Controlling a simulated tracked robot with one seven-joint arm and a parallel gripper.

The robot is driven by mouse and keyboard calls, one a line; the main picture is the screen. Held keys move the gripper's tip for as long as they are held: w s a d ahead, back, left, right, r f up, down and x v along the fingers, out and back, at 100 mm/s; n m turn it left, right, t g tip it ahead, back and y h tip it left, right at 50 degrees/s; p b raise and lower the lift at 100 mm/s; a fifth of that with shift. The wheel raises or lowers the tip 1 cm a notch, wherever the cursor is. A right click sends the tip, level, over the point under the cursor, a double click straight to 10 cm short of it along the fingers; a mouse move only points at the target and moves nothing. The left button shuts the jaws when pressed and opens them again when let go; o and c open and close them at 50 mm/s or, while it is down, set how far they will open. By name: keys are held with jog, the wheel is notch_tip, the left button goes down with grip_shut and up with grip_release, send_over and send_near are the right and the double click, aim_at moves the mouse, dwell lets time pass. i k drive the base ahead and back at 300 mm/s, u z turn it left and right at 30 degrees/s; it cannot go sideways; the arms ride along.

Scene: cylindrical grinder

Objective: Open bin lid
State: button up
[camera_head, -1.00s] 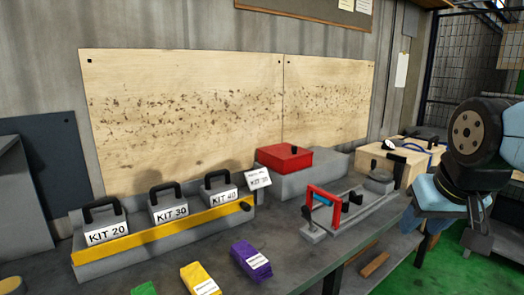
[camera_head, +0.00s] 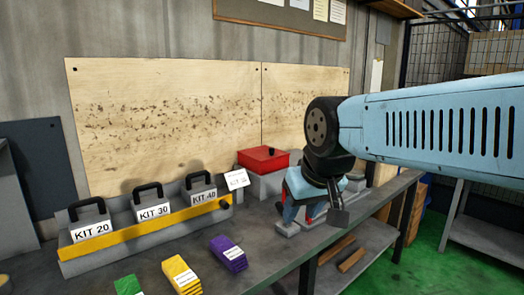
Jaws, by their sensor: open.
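A red lid-like block (camera_head: 262,160) with a small black knob sits on a grey box (camera_head: 262,184) at the back of the bench, in front of the plywood boards. It looks closed, but I cannot tell for certain that it is the bin lid. My gripper (camera_head: 301,215) points down over the bench to the right and in front of the red block, apart from it. Its jaws are open, with nothing seen between them. My arm and wrist hide the right end of the grey box and much of the red-framed fixture behind.
A grey rack (camera_head: 150,243) with a yellow bar holds the black-handled boxes KIT 20, KIT 30 and KIT 40. A small white sign (camera_head: 236,179) stands beside it. Green, yellow and purple packs (camera_head: 229,253) lie at the front of the bench (camera_head: 272,250).

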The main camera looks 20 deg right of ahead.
aim_at(264, 153)
jog(key=u, duration=0.1)
jog(key=i, duration=1)
jog(key=z, duration=0.1)
